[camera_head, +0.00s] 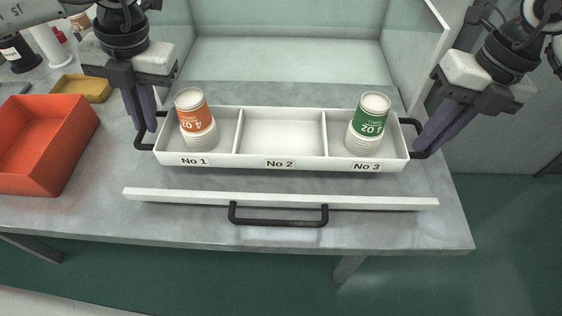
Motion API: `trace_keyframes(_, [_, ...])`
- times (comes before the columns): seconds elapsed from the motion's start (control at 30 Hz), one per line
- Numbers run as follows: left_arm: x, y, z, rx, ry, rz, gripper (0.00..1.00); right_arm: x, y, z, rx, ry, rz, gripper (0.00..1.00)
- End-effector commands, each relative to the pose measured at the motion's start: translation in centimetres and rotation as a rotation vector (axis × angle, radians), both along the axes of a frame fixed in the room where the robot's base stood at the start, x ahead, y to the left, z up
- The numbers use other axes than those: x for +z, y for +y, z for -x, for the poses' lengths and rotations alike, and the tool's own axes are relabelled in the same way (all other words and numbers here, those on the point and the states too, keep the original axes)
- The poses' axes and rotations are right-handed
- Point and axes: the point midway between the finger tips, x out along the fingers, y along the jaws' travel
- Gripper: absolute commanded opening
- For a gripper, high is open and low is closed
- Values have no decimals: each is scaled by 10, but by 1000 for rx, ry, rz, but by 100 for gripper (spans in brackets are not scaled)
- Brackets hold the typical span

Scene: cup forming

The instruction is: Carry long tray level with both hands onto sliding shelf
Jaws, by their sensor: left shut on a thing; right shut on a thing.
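The long white tray (281,163) has three compartments marked No 1, No 2 and No 3 and looks about level. An orange-labelled cup stack (194,120) stands in No 1 and a green-labelled cup stack (368,122) stands in No 3. No 2 is empty. My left gripper (146,130) is shut on the tray's left black handle (140,141). My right gripper (422,147) is shut on its right black handle (413,123). The sliding shelf (200,184) lies under and around the tray; its white front (170,196) has a black handle (278,221). Whether tray and shelf touch is unclear.
An orange-red bin (40,150) stands at the left on the grey table (85,220), with a yellow tray (82,88) behind it. A pale open cabinet (285,62) rises behind the tray, with a side panel at the right.

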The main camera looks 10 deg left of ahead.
Motion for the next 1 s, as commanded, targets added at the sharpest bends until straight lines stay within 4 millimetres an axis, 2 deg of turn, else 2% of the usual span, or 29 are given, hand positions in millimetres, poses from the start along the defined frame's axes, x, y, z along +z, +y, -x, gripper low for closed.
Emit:
trace_keyframes(0.37, [-4, 3, 0, 5, 0, -6, 0, -4, -2, 0, -4, -1, 5, 0])
trace_keyframes(1.0, [-45, 3, 0, 5, -1, -6, 0, -45, -3, 0, -4, -1, 5, 0])
